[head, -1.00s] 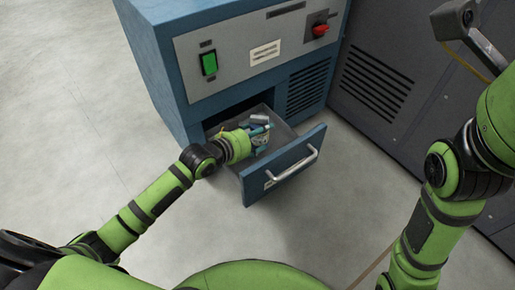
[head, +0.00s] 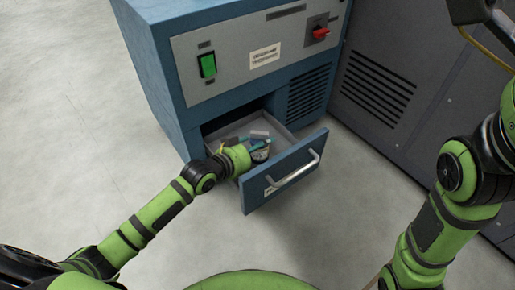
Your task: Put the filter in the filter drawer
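The filter drawer (head: 285,178) is pulled out of the blue unit, with its blue front and silver handle toward me. My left gripper (head: 263,145) is over and partly inside the open drawer, near its front left. Its fingers are small and mixed with what lies there, so I cannot tell open from shut. A small pale cylinder with a dark band (head: 260,155), likely the filter, is right at the fingers. I cannot tell whether it is held or resting on the drawer floor. My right gripper is not in view; only its arm shows at the right.
The blue unit (head: 150,75) has a green switch (head: 208,65) and a red knob (head: 320,33) on its grey panel. A dark grey vented cabinet (head: 420,100) stands to the right. Grey floor (head: 70,130) is clear at the left and in front.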

